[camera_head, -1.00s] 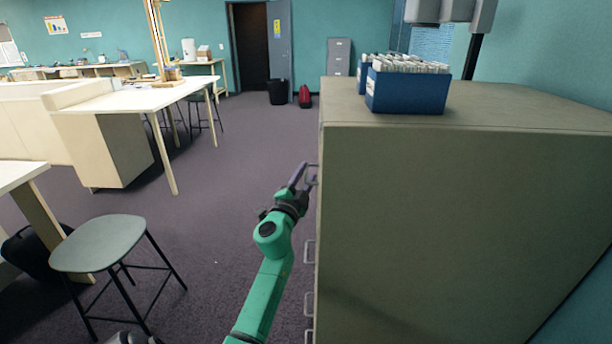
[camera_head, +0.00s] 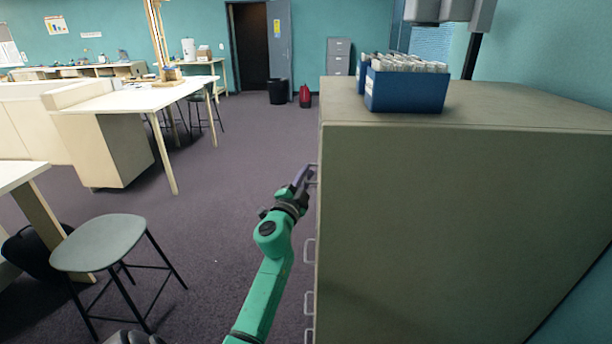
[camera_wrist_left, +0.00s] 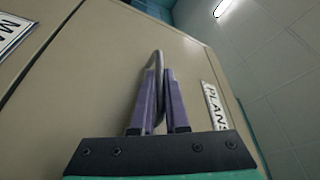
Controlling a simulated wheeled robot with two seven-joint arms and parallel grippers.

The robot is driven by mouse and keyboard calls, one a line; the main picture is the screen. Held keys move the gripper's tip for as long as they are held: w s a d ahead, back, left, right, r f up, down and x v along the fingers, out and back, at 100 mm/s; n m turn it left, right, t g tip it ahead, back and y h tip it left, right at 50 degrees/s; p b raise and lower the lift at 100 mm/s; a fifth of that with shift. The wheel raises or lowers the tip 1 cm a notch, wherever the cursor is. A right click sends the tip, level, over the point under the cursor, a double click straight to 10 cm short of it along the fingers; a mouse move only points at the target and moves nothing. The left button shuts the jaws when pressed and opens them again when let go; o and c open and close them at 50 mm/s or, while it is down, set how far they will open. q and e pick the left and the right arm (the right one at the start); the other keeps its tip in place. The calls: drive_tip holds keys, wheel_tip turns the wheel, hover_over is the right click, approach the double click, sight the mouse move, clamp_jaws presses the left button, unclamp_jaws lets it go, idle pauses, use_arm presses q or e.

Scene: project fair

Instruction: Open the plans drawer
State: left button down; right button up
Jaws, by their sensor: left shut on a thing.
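The cabinet (camera_head: 460,230) stands at the right, with its drawer fronts facing left and seen edge-on in the head view. In the left wrist view a drawer front (camera_wrist_left: 110,60) carries a label reading "PLANS" (camera_wrist_left: 214,106), partly cut by the front's edge. My left gripper (camera_head: 304,176) is at the top handle, on the cabinet's left side. In the left wrist view its purple fingers (camera_wrist_left: 159,85) are shut on the drawer handle (camera_wrist_left: 158,58). The drawer looks flush with the cabinet. My right gripper is not clearly seen.
Lower handles (camera_head: 309,250) stick out below. Blue file boxes (camera_head: 405,90) stand on the cabinet top. A stool (camera_head: 100,243) and a white table (camera_head: 140,98) are to the left. The floor (camera_head: 225,210) between is clear.

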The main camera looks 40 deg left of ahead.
use_arm(q)
drive_tip(key=shift+f, duration=0.1)
use_arm(e)
drive_tip(key=shift+d, duration=0.2)
idle(0.4)
use_arm(q)
drive_tip(key=shift+s+a, duration=0.1)
